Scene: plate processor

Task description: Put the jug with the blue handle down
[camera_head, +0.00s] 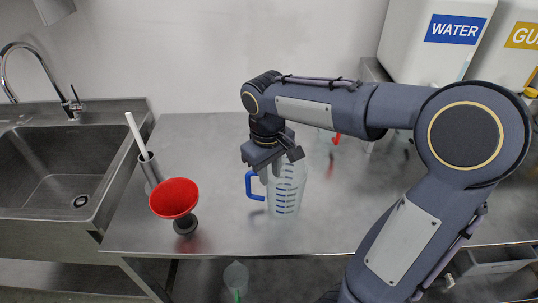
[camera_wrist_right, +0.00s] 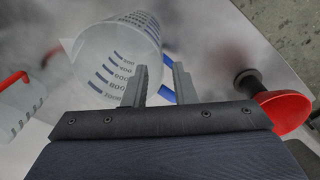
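The clear jug with the blue handle (camera_head: 289,192) is upright at the middle of the steel table, and its base appears to rest on the tabletop. Its blue handle (camera_head: 252,186) points left. My right gripper (camera_head: 273,171) is above the jug at its handle side, pointing down. In the right wrist view the jug (camera_wrist_right: 115,55) shows its blue scale marks, and the fingers (camera_wrist_right: 162,85) stand apart at its rim. Part of the blue handle (camera_wrist_right: 167,94) shows in the gap between them, and I see no clear contact. My left gripper is out of view.
A red funnel (camera_head: 174,198) on a dark stand and a metal holder with a white stick (camera_head: 150,168) stand left of the jug. A red-handled jug (camera_head: 327,136) is behind my right arm. The sink (camera_head: 60,165) is at left. The table front is clear.

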